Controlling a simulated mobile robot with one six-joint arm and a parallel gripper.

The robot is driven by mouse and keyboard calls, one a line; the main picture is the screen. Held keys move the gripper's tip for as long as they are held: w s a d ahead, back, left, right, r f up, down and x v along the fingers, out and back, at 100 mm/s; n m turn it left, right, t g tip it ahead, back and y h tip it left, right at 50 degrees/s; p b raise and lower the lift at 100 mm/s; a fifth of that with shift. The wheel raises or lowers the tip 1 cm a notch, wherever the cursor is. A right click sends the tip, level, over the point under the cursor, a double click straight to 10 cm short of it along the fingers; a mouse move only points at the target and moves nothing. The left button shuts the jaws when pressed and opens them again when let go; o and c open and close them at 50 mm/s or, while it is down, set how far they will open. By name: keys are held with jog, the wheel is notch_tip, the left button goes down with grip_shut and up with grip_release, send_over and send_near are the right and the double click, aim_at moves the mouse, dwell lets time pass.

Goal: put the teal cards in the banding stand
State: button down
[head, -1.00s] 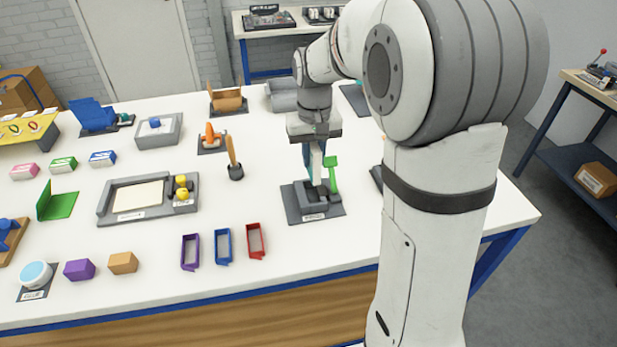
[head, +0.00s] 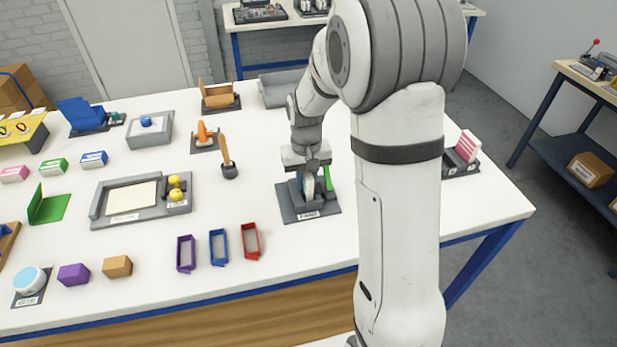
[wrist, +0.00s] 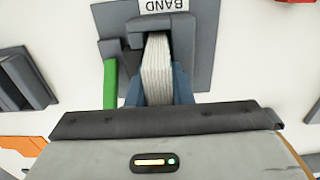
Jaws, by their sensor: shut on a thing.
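The banding stand (head: 312,212) is a dark grey fixture on a flat base, with a green upright piece (head: 328,178) at its right. It also shows in the wrist view (wrist: 190,32) with a label reading BAND. My gripper (head: 307,176) points down over the stand. In the wrist view my gripper (wrist: 158,88) is shut on the teal cards (wrist: 157,65), a stack whose pale edges face the camera, with a blue finger on each side. The stack's lower end is down at the stand's grey holder. Whether it rests on the bottom is hidden.
A spatula-like wooden tool in a dark holder (head: 229,170) stands left of the stand. Purple, blue and red open frames (head: 250,241) lie in front. A pink-and-white card holder (head: 463,155) is at the right, behind my arm. The tabletop between them is clear.

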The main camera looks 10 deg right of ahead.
jog(key=shift+f, duration=0.2)
jog(key=c, duration=1.3)
grip_release()
jog(key=shift+r, duration=0.1)
